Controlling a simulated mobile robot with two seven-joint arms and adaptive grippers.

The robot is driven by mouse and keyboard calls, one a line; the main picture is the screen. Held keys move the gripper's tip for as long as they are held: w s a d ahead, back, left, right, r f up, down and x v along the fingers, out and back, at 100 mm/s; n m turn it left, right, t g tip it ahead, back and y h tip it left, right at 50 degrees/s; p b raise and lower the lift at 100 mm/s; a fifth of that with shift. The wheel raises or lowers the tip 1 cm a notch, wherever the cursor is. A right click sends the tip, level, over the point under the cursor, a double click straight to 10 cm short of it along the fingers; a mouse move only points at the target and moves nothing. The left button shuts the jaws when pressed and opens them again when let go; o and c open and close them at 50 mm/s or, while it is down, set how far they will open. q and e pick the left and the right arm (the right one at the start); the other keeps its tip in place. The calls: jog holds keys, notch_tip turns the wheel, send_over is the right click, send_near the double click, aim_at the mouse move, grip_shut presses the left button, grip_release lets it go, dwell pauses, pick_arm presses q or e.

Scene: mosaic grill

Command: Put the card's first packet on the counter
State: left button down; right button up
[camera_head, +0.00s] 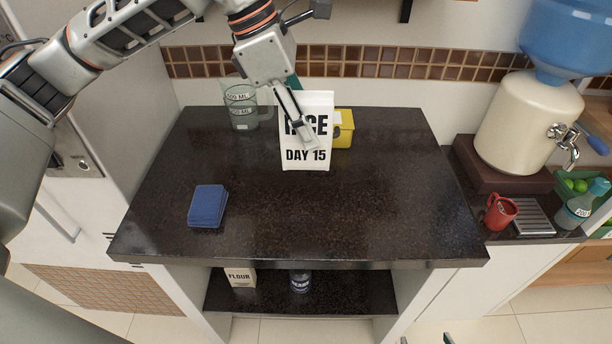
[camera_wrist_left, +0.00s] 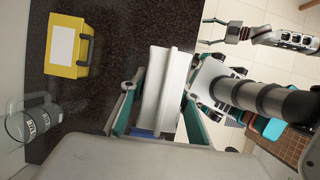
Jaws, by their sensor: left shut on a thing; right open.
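A white packet marked RICE, DAY 15 (camera_head: 305,155) stands upright at the back middle of the dark counter (camera_head: 340,215). I cannot tell whether its base touches the counter. My left gripper (camera_head: 308,138) is shut on it from above, with one finger across its front. In the left wrist view the packet (camera_wrist_left: 168,90) sits between the fingers. My right gripper (camera_wrist_left: 212,31) is open and empty, away from the counter in the left wrist view. A packet marked FLOUR (camera_head: 240,277) is on the shelf below. I make out no card.
A yellow box (camera_head: 344,128) is close behind the packet, to the right. A glass jug (camera_head: 241,108) stands back left. A blue pad (camera_head: 208,206) lies front left. A jar (camera_head: 300,281) is on the lower shelf. The counter's front and right are clear.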

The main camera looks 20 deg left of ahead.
pick_arm(q)
jog(key=shift+w+f+p, duration=0.1)
jog(key=shift+f+p, duration=0.4)
jog(key=shift+f, duration=6.8)
pick_arm(e)
jog(key=shift+w+r, duration=0.25)
jog(key=shift+r, duration=0.45)
pick_arm(q)
jog(key=shift+f, duration=0.15)
jog(key=c, duration=1.6)
grip_release()
jog(key=shift+o, duration=0.5)
pick_arm(e)
jog(key=shift+f, duration=0.1)
